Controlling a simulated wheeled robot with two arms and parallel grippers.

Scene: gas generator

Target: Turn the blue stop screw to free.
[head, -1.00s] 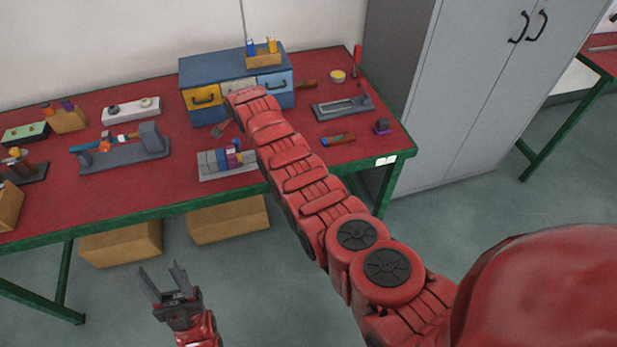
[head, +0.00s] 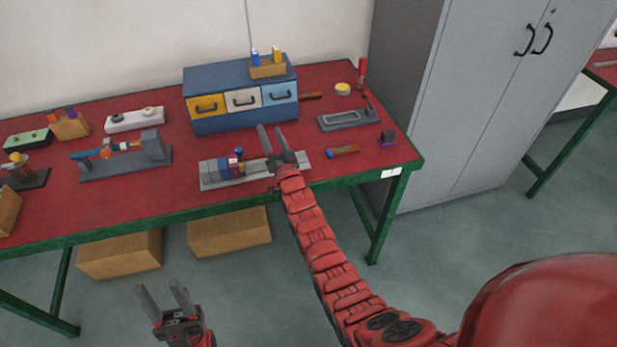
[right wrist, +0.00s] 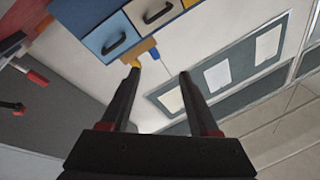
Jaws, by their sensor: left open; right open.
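A grey fixture (head: 208,182) on the red bench carries several blue and purple blocks (head: 224,168) and a small upright knob with a blue-purple top (head: 239,151). I cannot tell for certain whether this knob is the blue stop screw, or which way it is set. My right gripper (head: 271,130) is open and empty, over the fixture's right end, right of the knob; it hides part of that end. Its open fingers also show in the right wrist view (right wrist: 159,74); the fixture does not. My left gripper (head: 160,287) is open and empty in front of the bench, low down.
A blue drawer cabinet (head: 240,73) stands behind the fixture, with a wooden block (head: 267,70) holding a blue and a yellow peg on top. A grey tray (head: 346,119) and a small handled tool (head: 344,151) lie to the right. Another fixture (head: 125,162) stands left.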

